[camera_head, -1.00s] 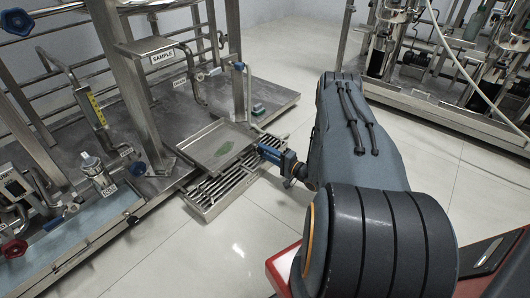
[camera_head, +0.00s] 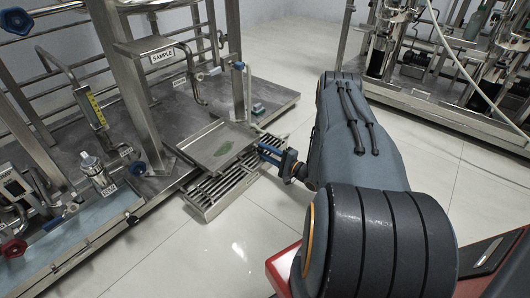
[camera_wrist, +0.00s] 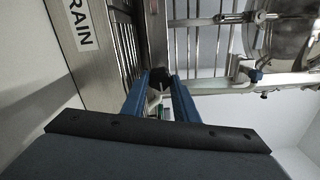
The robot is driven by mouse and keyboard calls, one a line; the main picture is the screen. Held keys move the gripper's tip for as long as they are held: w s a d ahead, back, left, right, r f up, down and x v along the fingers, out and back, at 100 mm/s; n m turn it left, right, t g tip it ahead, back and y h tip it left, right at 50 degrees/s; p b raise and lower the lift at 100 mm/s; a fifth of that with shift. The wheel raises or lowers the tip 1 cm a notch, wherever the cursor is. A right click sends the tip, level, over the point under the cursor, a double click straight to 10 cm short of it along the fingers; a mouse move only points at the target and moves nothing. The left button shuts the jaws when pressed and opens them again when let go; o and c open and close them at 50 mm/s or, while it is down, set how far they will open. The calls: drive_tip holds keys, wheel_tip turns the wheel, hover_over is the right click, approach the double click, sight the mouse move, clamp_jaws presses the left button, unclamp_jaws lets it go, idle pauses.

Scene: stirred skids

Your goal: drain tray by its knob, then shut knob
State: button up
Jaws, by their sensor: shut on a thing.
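In the wrist view my gripper (camera_wrist: 160,86) is shut on a small dark knob (camera_wrist: 158,75) between the fingertips. A white label ending in "RAIN" (camera_wrist: 80,25) is on the metal face at upper left. The knob's exact angle and any flow are too small to tell.
A slatted grate (camera_head: 208,193) lies under the tray. A "SAMPLE" shelf (camera_head: 150,47) and a bent pipe (camera_head: 193,88) stand behind it. A blue-handled valve (camera_head: 137,169) is to the left. The tiled floor (camera_head: 245,235) in front is clear.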

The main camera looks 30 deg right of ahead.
drive_tip(key=o, duration=1)
drive_tip(key=shift+o, duration=0.4)
drive_tip(key=shift+f, duration=0.1)
